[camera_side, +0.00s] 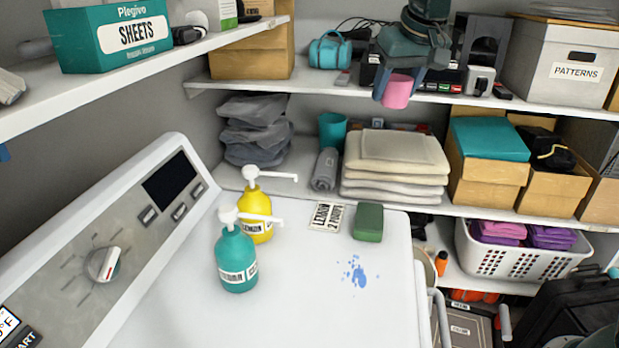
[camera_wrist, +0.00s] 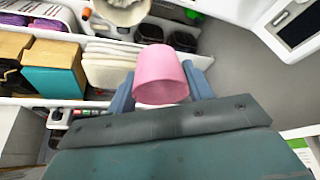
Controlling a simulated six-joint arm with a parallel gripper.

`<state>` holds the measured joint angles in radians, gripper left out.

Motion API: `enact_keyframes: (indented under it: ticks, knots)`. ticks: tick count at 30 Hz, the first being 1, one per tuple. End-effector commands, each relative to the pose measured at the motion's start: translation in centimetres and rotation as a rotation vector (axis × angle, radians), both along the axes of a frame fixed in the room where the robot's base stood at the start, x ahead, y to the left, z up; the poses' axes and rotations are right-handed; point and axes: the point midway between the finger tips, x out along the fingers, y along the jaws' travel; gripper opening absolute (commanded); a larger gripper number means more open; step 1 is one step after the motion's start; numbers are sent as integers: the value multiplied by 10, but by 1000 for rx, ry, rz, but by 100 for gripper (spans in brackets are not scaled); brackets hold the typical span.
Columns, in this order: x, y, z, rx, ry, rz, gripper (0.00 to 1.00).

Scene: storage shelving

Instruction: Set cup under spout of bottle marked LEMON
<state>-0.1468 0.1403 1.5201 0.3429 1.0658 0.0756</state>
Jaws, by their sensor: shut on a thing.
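A pink cup (camera_side: 398,92) is held between the fingers of my gripper (camera_side: 396,80) high at the upper right of the side view, in front of the shelves. In the wrist view the cup (camera_wrist: 162,72) sits between the two blue-grey fingers (camera_wrist: 161,88), which are shut on it. The yellow pump bottle (camera_side: 257,203) has a label reading LEMON and stands on the white machine top. Its white spout (camera_side: 280,177) points right. A teal pump bottle (camera_side: 236,262) stands in front of it; its label is too small to read surely. My gripper is well away from both bottles.
Folded towels (camera_side: 395,160) and a teal cup (camera_side: 332,130) stand behind. The front of the top is clear.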

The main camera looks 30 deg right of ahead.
Motion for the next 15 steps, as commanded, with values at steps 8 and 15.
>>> enact_keyframes:
  ticks: [8,15]
  knots:
    - [1,72,-1,0,2,161,29]
    - [-10,151,-1,-1,3,339,29]
